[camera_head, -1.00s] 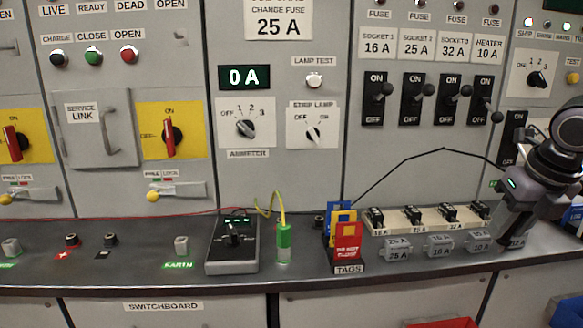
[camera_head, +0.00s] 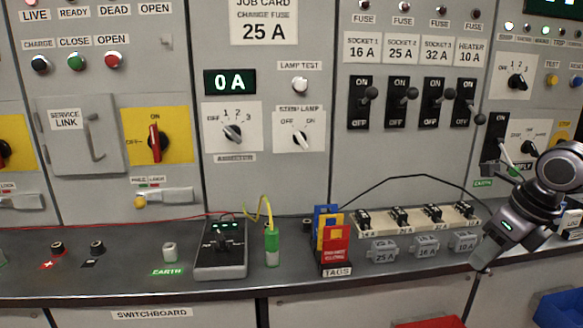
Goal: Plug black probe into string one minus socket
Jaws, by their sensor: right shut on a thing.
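My right gripper (camera_head: 484,262) is at the right, low in front of the bench top's right part, pointing down and left. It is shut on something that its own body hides. A thin black lead (camera_head: 425,176) arches from behind the tag holder to this gripper. The black probe itself cannot be made out. On the bench at left are a red socket (camera_head: 57,248) and a black socket (camera_head: 97,247). I cannot read any string one label by them. A meter box (camera_head: 221,262) stands right of these sockets. My left gripper is not in view.
A green plug with a yellow lead (camera_head: 272,247) stands beside the meter box. The tag holder (camera_head: 336,270), a fuse rack (camera_head: 385,227) and grey fuse blocks (camera_head: 383,251) occupy the bench towards the right. A thin red lead runs left along the bench's back.

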